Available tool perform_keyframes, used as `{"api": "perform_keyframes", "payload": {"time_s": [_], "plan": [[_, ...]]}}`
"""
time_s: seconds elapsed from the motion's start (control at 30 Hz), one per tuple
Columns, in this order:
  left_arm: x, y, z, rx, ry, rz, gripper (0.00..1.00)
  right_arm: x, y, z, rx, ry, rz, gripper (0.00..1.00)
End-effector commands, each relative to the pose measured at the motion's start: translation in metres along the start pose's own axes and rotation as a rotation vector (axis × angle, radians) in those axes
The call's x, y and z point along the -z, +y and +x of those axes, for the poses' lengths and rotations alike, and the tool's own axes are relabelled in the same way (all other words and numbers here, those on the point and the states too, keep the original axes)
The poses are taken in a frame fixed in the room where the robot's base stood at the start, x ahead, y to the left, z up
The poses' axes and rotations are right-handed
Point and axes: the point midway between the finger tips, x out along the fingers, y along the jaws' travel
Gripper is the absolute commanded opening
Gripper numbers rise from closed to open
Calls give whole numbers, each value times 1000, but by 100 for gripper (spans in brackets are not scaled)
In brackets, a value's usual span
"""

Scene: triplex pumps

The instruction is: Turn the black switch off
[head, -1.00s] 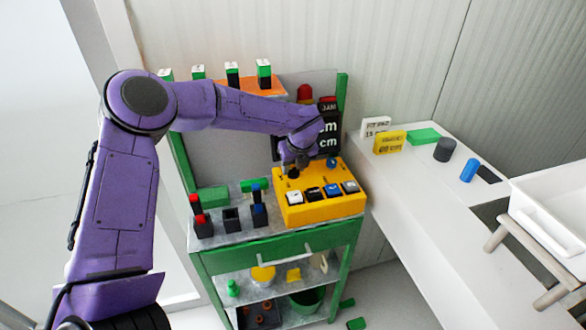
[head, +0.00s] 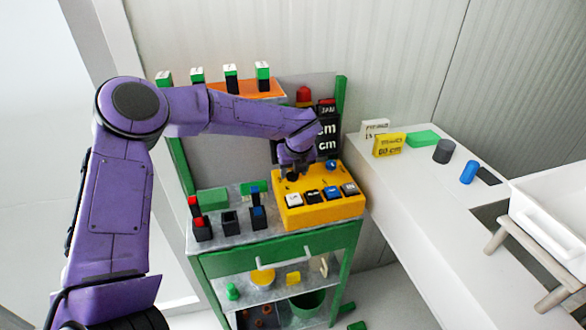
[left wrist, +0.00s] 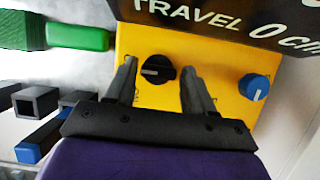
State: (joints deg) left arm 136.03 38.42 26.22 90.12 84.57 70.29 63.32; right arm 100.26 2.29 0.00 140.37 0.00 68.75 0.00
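The yellow control box (head: 345,208) stands on the green bench's top. The black switch (left wrist: 158,70) is a round knob with a pale pointer line, on the box's upper face, seen in the left wrist view. My left gripper (left wrist: 157,80) is open, with one finger on each side of the black switch and a gap showing on both sides. In the head view my left gripper (head: 293,175) hangs over the box's back left part and mostly hides the switch. A blue knob (left wrist: 259,87) sits to the right on the same box. My right gripper is not in view.
A dark display panel (head: 327,137) with white lettering stands behind the box. Several push buttons (head: 312,196) line its front. Black holders (head: 230,222) with red and blue pieces stand to the left. A white counter (head: 410,190) lies right.

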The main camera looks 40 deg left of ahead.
Motion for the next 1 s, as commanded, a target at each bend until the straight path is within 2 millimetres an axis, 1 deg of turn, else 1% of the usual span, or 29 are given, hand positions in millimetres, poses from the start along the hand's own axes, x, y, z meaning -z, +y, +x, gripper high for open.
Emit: {"api": "perform_keyframes", "payload": {"time_s": [0.1,0.17,0.27,0.37,0.43,0.47,0.6,0.7,0.83,1.0], "plan": [[-1,0,-2,1,-2,-2,53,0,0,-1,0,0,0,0],[-2,0,-7,1,-2,-2,53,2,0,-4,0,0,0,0],[-3,-1,-27,3,-2,-1,53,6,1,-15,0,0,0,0],[-4,-2,-57,3,-1,1,53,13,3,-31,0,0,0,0],[19,-2,-53,1,1,6,53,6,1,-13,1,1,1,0],[28,-2,-56,2,0,7,53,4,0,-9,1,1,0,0],[65,-2,-72,2,-2,5,53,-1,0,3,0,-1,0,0],[86,-2,-81,2,-3,4,53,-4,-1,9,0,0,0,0],[104,-2,-90,1,-1,3,53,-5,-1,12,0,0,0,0],[111,-2,-95,-1,-1,-1,53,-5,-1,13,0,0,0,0]]}}
